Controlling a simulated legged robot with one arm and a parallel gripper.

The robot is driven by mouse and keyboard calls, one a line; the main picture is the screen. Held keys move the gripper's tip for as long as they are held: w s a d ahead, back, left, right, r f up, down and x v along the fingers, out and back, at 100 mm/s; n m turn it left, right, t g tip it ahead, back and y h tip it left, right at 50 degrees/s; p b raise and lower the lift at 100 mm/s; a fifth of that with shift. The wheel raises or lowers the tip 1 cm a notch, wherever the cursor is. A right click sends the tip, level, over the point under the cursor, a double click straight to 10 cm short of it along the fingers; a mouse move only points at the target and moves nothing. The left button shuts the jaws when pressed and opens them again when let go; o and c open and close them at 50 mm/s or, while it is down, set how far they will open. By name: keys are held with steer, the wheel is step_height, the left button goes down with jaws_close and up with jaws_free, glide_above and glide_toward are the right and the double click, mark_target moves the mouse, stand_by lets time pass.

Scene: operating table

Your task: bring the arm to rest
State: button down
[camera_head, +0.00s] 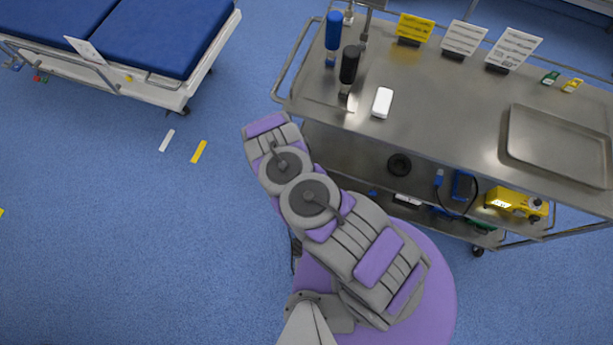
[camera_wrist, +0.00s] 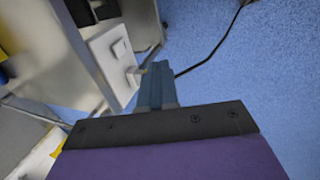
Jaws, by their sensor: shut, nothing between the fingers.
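In the head view my arm, grey and purple, is folded near the middle, left of and partly in front of the steel cart (camera_head: 440,75). My gripper's fingers do not show in the head view. In the wrist view my gripper (camera_wrist: 157,75) shows as two blue-grey fingers side by side, closed together with nothing held. Beyond the fingertips are a pale panel with a switch or socket (camera_wrist: 117,47) and a dark cable (camera_wrist: 212,52) against the blue floor. I cannot tell whether the fingers touch the panel.
The cart top bears a blue-capped bottle (camera_head: 333,38), a black-capped bottle (camera_head: 349,68), a white box (camera_head: 382,102), cards and a metal tray (camera_head: 560,145). A yellow device (camera_head: 517,203) sits on its lower shelf.

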steer(key=w+a+r+m+g+y, duration=0.2)
steer(key=w+a+r+m, duration=0.1)
steer(key=a+r, duration=0.75)
step_height(320, 180, up, 25)
steer(key=w+d+m+g+y, duration=0.1)
steer(key=m+g+y, duration=0.1)
steer(key=m, duration=0.1)
steer(key=s+d+r+m, duration=0.1)
steer(key=s+d+r, duration=0.2)
steer(key=d+r, duration=0.45)
steer(key=s+d+r+m, duration=0.1)
steer(key=s+d+r, duration=0.3)
steer(key=r, duration=0.6)
steer(key=s+d+r+m+h, duration=0.1)
steer(key=s+d+r+m, duration=0.2)
steer(key=s, duration=0.6)
steer(key=s+d+r+m+g+h, duration=0.1)
steer(key=s+d+r+m, duration=0.2)
steer(key=s+d+r, duration=0.5)
steer(key=shift+s+d+h, duration=0.4)
steer(key=shift+s+d, duration=0.15)
